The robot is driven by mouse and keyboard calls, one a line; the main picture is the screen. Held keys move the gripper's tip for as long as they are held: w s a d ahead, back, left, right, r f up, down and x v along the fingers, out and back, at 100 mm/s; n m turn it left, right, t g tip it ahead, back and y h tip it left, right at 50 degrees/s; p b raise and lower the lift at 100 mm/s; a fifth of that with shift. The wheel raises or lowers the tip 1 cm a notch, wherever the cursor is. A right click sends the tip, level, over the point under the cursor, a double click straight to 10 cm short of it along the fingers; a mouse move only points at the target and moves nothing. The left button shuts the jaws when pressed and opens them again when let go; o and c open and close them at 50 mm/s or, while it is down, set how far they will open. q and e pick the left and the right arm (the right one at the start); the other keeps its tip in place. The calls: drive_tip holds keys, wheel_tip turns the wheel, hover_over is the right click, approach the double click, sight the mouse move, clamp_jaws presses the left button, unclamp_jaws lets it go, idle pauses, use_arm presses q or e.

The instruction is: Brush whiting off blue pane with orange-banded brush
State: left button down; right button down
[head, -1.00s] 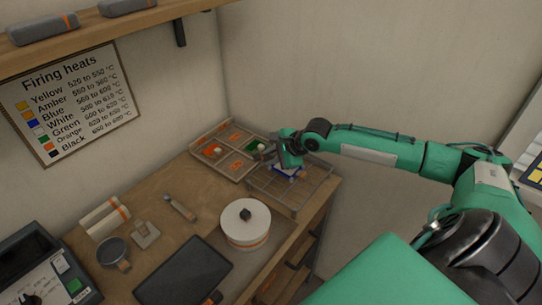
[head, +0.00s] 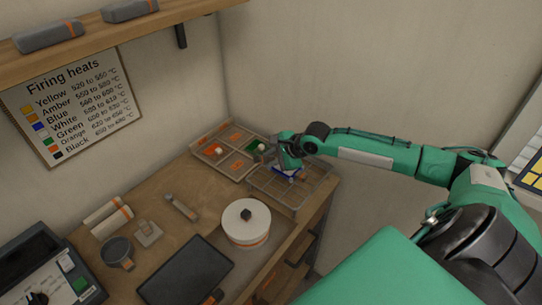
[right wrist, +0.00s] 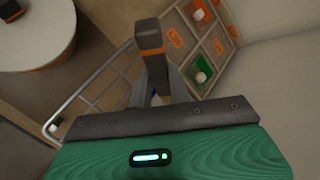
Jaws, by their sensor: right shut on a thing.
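The blue pane (head: 284,175) lies on the wire rack (head: 312,186) at the table's back right corner, with pale white on part of its face. My right gripper (head: 290,163) is over the pane and hides much of it. In the right wrist view, my right gripper (right wrist: 163,85) is shut on the brush (right wrist: 150,35), which has a dark grey handle and an orange band. Only a sliver of blue shows between the fingers there. The bristles are hidden, so I cannot tell whether they touch the pane. My left gripper is out of view.
A sectioned wooden tray (head: 217,153) with orange labels and a green pane (head: 254,146) adjoins the rack. A round white lidded pot (head: 246,225) stands in front. A dark slab (head: 185,272), a grey cup (head: 116,251) and a heats chart (head: 70,107) are left.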

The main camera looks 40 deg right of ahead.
drive_tip(key=shift+f, duration=0.25)
idle(0.5)
